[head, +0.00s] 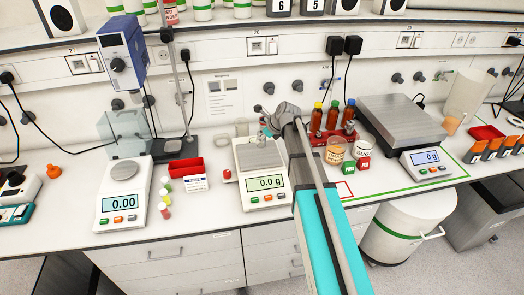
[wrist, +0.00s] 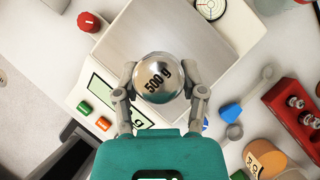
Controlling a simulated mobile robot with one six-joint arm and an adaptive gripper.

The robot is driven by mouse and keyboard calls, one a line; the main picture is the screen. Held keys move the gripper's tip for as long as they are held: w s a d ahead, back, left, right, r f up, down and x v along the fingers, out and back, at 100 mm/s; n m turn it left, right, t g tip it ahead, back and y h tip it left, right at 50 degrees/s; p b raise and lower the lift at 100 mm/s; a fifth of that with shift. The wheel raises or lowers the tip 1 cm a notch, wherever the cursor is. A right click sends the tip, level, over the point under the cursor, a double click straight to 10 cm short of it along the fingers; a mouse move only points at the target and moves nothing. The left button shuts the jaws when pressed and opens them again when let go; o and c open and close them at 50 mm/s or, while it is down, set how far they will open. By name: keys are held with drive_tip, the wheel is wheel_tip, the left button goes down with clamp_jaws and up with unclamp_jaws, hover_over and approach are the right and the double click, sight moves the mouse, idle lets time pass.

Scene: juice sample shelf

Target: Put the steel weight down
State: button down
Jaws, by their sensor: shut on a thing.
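The steel weight (wrist: 157,78), a shiny ball-shaped piece marked "500 g", sits between the two fingers of my gripper (wrist: 160,82) in the wrist view. The fingers press on it from both sides. Behind it is the middle scale's bare steel pan (wrist: 150,35), near its front edge. In the head view my gripper (head: 268,124) is over the back part of the middle scale (head: 267,199), whose display reads 0.0 g. The weight is small and partly hidden there. I cannot tell the gap between weight and pan.
A second scale (head: 124,195) reading 0.00 stands left, with a red box (head: 186,171) between. Right are a red rack with bottles (head: 333,134), two jars, and a large bench scale (head: 402,125). Spoons (wrist: 245,100) lie beside the middle scale. A red-topped item (wrist: 89,21) is near its other side.

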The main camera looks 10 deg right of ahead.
sight(259, 145)
drive_tip(key=shift+b+x, duration=0.35)
drive_tip(key=shift+x, duration=0.5)
drive_tip(key=shift+w+d, duration=0.1)
drive_tip(key=shift+w, duration=0.05)
drive_tip(key=shift+b+x, duration=0.8)
drive_tip(key=shift+x, duration=0.1)
drive_tip(key=shift+d+f+b, duration=0.15)
drive_tip(key=shift+f+b, duration=1.1)
drive_tip(key=shift+f, duration=0.1)
drive_tip(key=shift+c, duration=0.8)
unclamp_jaws()
